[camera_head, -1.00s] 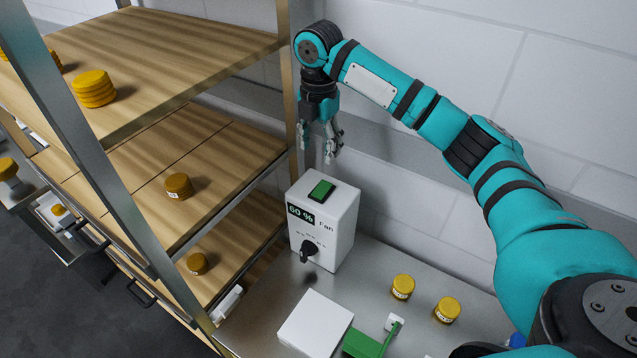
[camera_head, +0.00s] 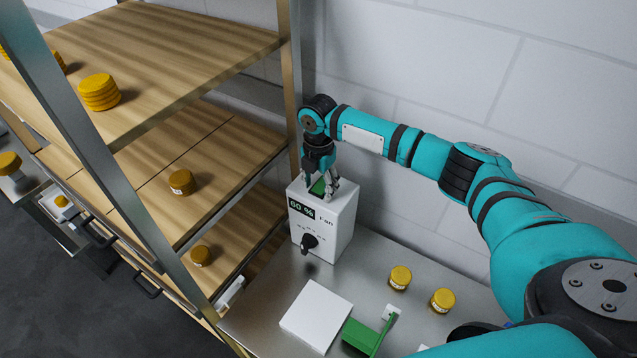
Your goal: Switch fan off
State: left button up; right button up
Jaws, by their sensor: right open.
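The fan control box (camera_head: 338,228) is white and stands upright on the steel counter by the wall. Its front has a "60 %" display (camera_head: 301,209), the word "Fan" and a black knob (camera_head: 309,243). A green switch (camera_head: 317,188) is on its top, now partly hidden by my right gripper. My right gripper (camera_head: 322,192) points down at the top of the box with its fingers apart, around or just above the switch. I cannot tell whether the fingers touch it. My left gripper is not in view.
Wooden shelves with yellow cheeses (camera_head: 99,92) and a metal post (camera_head: 290,90) stand close left of the box. On the counter (camera_head: 272,283) are two yellow jars (camera_head: 400,278), a white block (camera_head: 316,316) and a green object (camera_head: 362,337).

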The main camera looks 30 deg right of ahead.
grip_shut()
jog(key=shift+w+d+g+y+b, duration=0.15)
jog(key=shift+g+y+b, duration=0.2)
jog(key=shift+y, duration=0.25)
jog(key=shift+w+d+g+y+b, duration=0.15)
jog(key=shift+g+y+b, duration=0.3)
jog(key=shift+y+b, duration=0.45)
jog(key=shift+r+y+b, duration=0.2)
jog(key=shift+y+b, duration=0.1)
jog(key=shift+b, duration=0.15)
jog(key=shift+r, duration=0.15)
jog(key=shift+d, duration=0.1)
grip_release()
jog(key=shift+g, duration=0.3)
